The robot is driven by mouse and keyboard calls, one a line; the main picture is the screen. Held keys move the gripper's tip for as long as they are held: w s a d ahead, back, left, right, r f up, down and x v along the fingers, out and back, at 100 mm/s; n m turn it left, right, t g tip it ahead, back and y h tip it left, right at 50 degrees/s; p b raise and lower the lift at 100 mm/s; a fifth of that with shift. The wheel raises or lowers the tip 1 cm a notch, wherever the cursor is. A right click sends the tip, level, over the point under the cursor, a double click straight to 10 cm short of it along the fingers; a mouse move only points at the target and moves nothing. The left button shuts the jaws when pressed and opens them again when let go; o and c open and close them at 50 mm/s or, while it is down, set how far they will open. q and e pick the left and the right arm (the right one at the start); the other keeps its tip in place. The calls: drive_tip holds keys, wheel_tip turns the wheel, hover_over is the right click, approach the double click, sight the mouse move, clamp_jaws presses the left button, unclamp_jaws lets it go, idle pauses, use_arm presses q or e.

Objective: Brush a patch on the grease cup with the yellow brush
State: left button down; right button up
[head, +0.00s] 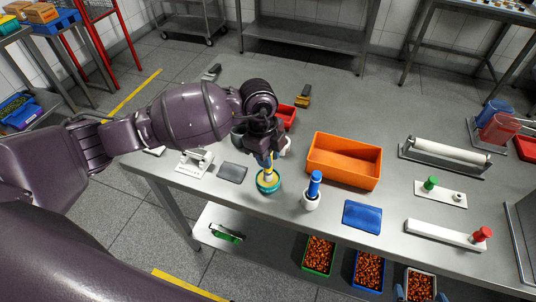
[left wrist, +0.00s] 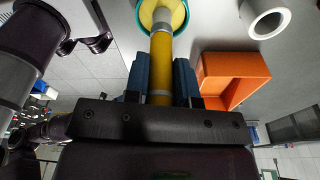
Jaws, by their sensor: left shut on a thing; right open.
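My left gripper (head: 268,150) is shut on the yellow brush (head: 268,162) and holds it roughly upright with its lower end down. The brush's yellow handle (left wrist: 160,68) runs between the blue fingers in the left wrist view. The grease cup (head: 268,187) is a teal round dish directly below, on the grey table. Its teal rim (left wrist: 141,22) and yellow inside show around the brush end. The end reaches the cup's inside; whether it touches the surface I cannot tell. My right gripper (head: 420,294) shows only as two blue fingertips, apart, at the bottom edge.
An orange tray (head: 343,179) stands right of the cup. A blue-handled tool (head: 314,184) stands upright in a white holder (head: 311,203). A blue pad (head: 362,217) and a dark pad (head: 232,173) lie nearby. Bins of orange pieces are below the table edge.

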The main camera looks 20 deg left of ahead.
idle(0.3)
use_arm(q)
drive_tip(key=shift+f, duration=0.1)
use_arm(e)
drive_tip(key=shift+w+a+r, duration=0.1)
drive_tip(key=shift+w+r, duration=0.4)
drive_tip(key=shift+r, duration=0.05)
use_arm(q)
drive_tip(key=shift+s, duration=0.1)
use_arm(e)
drive_tip(key=shift+s+f, duration=0.1)
drive_tip(key=shift+s, duration=0.1)
use_arm(q)
drive_tip(key=shift+r+p, duration=2.05)
drive_tip(key=shift+r, duration=0.25)
drive_tip(key=shift+r+p, duration=0.4)
drive_tip(key=shift+r, duration=0.8)
use_arm(e)
drive_tip(key=r, duration=0.4)
drive_tip(key=shift+s, duration=0.4)
drive_tip(key=shift+w+r, duration=0.15)
drive_tip(key=shift+w, duration=0.05)
